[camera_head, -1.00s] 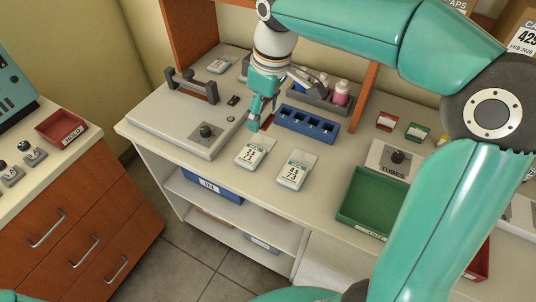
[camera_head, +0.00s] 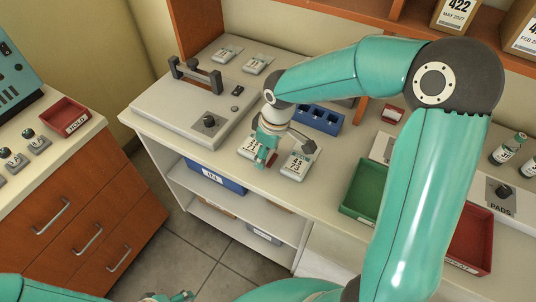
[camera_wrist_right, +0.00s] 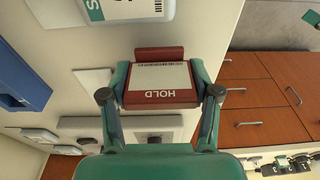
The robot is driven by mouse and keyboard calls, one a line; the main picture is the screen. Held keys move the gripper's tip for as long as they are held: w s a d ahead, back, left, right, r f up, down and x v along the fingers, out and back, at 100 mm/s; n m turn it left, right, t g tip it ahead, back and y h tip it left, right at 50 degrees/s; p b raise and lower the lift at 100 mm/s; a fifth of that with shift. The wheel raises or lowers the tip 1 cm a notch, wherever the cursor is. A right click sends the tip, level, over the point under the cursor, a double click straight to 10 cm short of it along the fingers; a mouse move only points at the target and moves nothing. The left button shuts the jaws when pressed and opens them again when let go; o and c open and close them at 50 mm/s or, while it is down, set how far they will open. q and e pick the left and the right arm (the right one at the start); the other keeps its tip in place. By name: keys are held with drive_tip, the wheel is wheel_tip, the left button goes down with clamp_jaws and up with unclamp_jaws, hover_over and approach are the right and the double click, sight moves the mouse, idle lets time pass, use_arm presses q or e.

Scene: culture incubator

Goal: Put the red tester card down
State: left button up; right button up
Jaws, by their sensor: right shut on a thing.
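The red tester card (camera_wrist_right: 160,99) has a white label with a barcode and the word HOLD. My right gripper (camera_wrist_right: 161,80) is shut on it, one finger at each side, in the right wrist view. In the head view, my right gripper (camera_head: 265,159) is over the counter (camera_head: 235,178) by two white labelled packs, the left pack (camera_head: 250,146) and the right pack (camera_head: 297,166). Only a small red edge of the card shows there. I cannot tell whether the card touches anything below. Part of my left gripper (camera_head: 176,297) shows at the bottom edge; its jaws are unclear.
A blue rack (camera_head: 318,119) stands behind the packs. A grey device with a handle (camera_head: 190,108) is at the left. A green tray (camera_head: 362,192) and a red tray (camera_head: 470,238) are at the right. A red HOLD tray (camera_head: 63,116) sits on the separate left cabinet.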

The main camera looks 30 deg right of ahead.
drive_tip(key=shift+f, duration=0.8)
drive_tip(key=o, duration=0.5)
drive_tip(key=shift+f, duration=0.15)
drive_tip(key=o, duration=0.5)
drive_tip(key=shift+w, duration=0.1)
